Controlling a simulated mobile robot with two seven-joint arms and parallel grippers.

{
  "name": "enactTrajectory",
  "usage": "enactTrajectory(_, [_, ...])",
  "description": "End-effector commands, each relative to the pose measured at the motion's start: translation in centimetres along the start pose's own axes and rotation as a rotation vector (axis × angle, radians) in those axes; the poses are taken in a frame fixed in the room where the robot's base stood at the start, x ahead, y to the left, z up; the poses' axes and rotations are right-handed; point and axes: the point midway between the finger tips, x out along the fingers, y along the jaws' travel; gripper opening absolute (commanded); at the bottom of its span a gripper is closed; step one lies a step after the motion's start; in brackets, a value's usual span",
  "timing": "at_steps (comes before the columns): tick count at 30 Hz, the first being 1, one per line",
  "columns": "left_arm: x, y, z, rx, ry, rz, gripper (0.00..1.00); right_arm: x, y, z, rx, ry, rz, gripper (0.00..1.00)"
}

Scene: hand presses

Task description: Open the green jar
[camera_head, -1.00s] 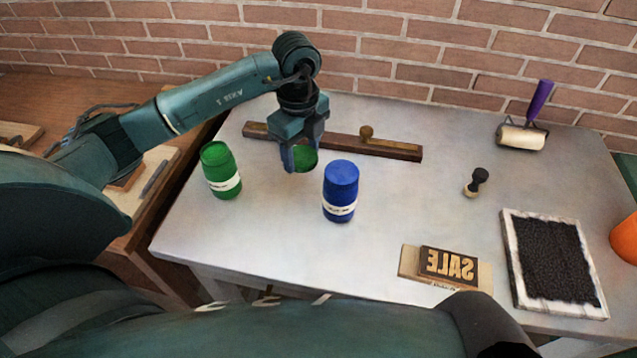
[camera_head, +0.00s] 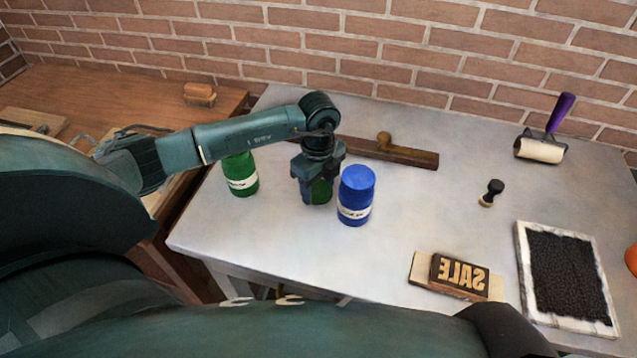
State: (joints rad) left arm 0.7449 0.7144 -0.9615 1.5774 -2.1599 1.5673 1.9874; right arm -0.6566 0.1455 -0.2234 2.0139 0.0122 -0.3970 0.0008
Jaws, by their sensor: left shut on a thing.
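The green jar (camera_head: 241,182), with a white label band, stands upright on the grey table at the left. My left arm crosses in front of its top, so its mouth is hidden. My left gripper (camera_head: 318,194) points down between the green jar and the blue jar. It is shut on a round green lid (camera_head: 321,191), held low over the table, apart from the green jar. I cannot tell whether the lid touches the table. The blue jar (camera_head: 356,194) stands upright just right of the gripper. My right gripper is not in view.
A dark wooden bar with a knob (camera_head: 400,154) lies behind the gripper. A SALE stamp block (camera_head: 459,274), a black ink pad (camera_head: 568,276), a small stamp (camera_head: 491,193) and a roller (camera_head: 540,149) are at the right. The table's middle front (camera_head: 310,255) is clear.

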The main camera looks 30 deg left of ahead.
Motion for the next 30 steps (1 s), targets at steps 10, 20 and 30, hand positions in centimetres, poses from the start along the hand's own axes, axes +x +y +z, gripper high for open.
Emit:
enactTrajectory(10, [0.2, 0.0, 0.0, 0.000, 0.000, 0.000, 0.76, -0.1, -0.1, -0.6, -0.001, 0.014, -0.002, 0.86])
enactTrajectory(20, [-0.7, -0.1, 0.0, 0.000, 0.000, -0.002, 0.76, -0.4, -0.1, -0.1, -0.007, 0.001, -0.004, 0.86])
enactTrajectory(30, [-7.3, -0.1, 0.1, 0.001, -0.002, -0.005, 0.76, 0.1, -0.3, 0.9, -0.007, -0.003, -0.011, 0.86])
